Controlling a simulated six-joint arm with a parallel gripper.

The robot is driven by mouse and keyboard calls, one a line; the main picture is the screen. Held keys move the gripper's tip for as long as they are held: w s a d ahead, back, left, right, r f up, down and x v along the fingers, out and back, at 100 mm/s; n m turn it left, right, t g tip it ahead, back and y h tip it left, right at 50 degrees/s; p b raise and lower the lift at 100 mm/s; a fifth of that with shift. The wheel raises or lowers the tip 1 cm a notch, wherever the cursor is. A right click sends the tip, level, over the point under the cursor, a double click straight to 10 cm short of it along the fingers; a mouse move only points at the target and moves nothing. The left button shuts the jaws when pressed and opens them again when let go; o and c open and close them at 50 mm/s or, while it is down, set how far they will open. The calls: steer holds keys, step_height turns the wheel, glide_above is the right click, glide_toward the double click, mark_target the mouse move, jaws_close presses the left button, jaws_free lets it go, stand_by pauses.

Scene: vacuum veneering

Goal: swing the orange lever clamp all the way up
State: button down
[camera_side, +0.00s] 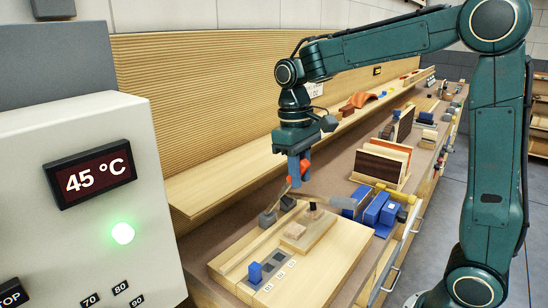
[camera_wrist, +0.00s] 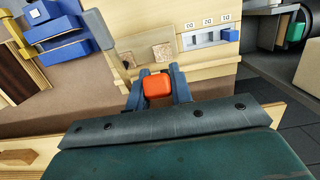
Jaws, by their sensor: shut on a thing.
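My gripper (camera_wrist: 158,92) is shut on the orange end of the lever clamp (camera_wrist: 158,86), which sits between the two blue-grey fingers in the wrist view. In the side view my gripper (camera_side: 299,168) points down over the bench, and the orange end (camera_side: 305,170) shows at the fingers. A lever arm slopes down from it towards a dark clamp base (camera_side: 268,219) on the pale wooden board (camera_side: 225,262). The lever looks tilted; its exact angle is hard to tell. The fingers hide part of the orange end.
Small wooden blocks (camera_side: 308,230) and a blue switch (camera_side: 255,272) stand on the board. Several blue blocks (camera_side: 376,212) lie right of it, with a rack of veneer sheets (camera_side: 382,165) behind. A control box (camera_side: 80,200) reading 45 °C with a green light fills the left.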

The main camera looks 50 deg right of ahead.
mark_target(287, 183)
steer(key=shift+w+r+g, duration=0.3)
steer(key=shift+w+g, duration=0.1)
steer(key=shift+w, duration=0.15)
steer(key=shift+w+r+g, duration=0.25)
steer(key=shift+w+g, duration=0.15)
steer(key=shift+w, duration=0.1)
steer(key=c, duration=1.2)
jaws_free()
steer(key=shift+c, duration=0.2)
steer(key=shift+r, duration=0.1)
steer(key=shift+v, duration=1.3)
steer(key=shift+w+r, duration=0.1)
steer(key=shift+r, duration=0.1)
steer(key=shift+r, duration=0.15)
steer(key=shift+w+r, duration=0.15)
steer(key=shift+r, duration=0.2)
steer(key=shift+r, duration=0.25)
